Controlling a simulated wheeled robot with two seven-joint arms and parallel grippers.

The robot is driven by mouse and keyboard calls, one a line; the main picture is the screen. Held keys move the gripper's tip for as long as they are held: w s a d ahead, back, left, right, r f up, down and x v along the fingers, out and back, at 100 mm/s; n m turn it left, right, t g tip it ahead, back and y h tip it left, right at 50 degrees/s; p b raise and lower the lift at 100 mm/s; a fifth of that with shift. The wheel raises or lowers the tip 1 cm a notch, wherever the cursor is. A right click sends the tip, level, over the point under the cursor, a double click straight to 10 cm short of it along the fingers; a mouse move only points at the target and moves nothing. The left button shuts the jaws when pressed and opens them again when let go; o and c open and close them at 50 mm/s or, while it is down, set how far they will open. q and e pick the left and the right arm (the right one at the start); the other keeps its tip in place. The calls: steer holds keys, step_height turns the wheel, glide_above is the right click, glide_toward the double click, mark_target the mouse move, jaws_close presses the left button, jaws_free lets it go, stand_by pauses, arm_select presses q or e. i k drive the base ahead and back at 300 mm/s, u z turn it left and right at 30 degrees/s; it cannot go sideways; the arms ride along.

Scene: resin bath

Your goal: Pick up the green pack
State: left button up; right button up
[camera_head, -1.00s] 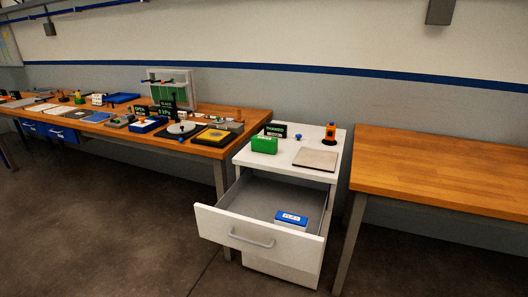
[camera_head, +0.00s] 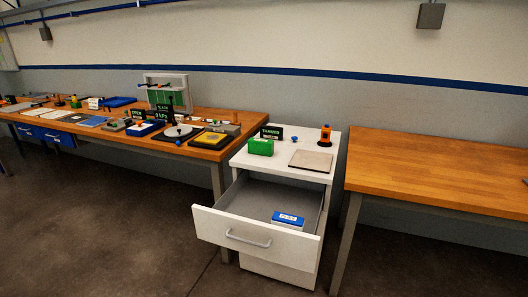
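The green pack (camera_head: 260,147) is a small green box on the left part of the white cabinet's top (camera_head: 284,165). It sits in front of a small black sign with green and white lettering (camera_head: 272,132). The cabinet's upper drawer (camera_head: 247,237) is pulled open, and a blue pack with a white label (camera_head: 287,220) lies inside it. Neither of my grippers shows in the head view.
A beige square plate (camera_head: 311,160) and an orange and black device (camera_head: 325,136) also sit on the cabinet top. A crowded wooden bench (camera_head: 200,152) stands left. A mostly bare wooden table (camera_head: 440,170) stands right. The dark floor in front is clear.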

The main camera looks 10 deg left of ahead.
mark_target(258, 146)
steer(key=k, duration=0.5)
steer(key=z, duration=0.8)
steer(key=i, duration=0.9)
steer(key=z, duration=0.65)
steer(key=i, duration=0.9)
steer(key=u, duration=0.75)
steer(key=i, duration=0.8)
steer(key=u, duration=0.9)
